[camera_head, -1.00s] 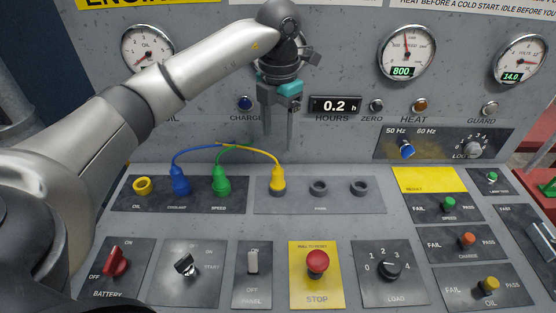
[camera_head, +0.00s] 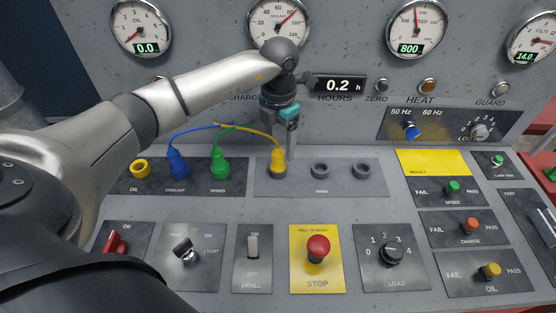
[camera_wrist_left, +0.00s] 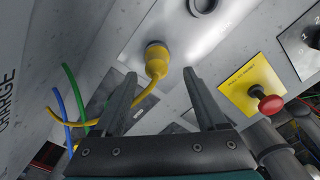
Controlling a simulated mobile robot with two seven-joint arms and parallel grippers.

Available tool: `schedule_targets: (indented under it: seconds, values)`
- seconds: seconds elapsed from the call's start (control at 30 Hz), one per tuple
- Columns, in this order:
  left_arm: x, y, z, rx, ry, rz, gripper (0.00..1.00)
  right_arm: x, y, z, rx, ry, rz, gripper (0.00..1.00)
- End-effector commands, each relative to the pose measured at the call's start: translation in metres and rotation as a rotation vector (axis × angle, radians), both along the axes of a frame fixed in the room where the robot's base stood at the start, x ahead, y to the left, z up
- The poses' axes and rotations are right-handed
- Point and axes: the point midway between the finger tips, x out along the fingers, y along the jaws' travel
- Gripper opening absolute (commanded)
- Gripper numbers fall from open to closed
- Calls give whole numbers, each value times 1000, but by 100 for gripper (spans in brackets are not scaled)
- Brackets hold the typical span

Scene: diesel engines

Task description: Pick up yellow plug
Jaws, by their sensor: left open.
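The yellow plug (camera_head: 277,160) sits in the first socket of the plate right of the colour-marked sockets, with its yellow cable curving up and left. In the left wrist view the yellow plug (camera_wrist_left: 156,60) lies between and beyond the fingertips. My left gripper (camera_wrist_left: 160,84) is open, a finger on each side of the plug's line, and I see no contact. In the head view my left gripper (camera_head: 283,150) points down directly above and behind the plug, partly overlapping it. My right gripper is not in view.
A blue plug (camera_head: 178,161) and a green plug (camera_head: 220,161) stand close on the left, their cables arching near the yellow one. The yellow-ringed oil socket (camera_head: 140,168) and two grey sockets (camera_head: 320,171) are empty. A red stop button (camera_head: 318,247) stands in front.

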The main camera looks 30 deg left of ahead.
Motion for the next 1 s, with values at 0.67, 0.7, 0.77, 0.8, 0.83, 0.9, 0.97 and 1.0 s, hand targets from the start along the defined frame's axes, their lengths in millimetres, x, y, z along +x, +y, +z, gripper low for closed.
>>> schedule_targets:
  seconds: [0.67, 0.7, 0.77, 0.8, 0.83, 0.9, 0.97, 1.0]
  values:
    - [3, 4, -42, 0, 1, -1, 61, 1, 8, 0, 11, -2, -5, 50]
    - [3, 4, -42, 0, 1, -1, 57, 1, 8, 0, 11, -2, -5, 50]
    - [3, 4, -42, 0, 1, -1, 50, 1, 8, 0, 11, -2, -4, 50]
    - [3, 4, -42, 0, 1, -1, 46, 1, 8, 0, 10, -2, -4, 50]
    - [3, 4, -42, 0, 1, -1, 42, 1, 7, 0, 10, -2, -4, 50]
    - [3, 4, -42, 0, 1, -1, 34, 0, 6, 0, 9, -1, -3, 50]
    - [3, 4, -42, 0, 1, -1, 28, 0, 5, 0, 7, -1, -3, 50]
    - [3, 4, -42, 0, 1, -1, 23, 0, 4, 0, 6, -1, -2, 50]
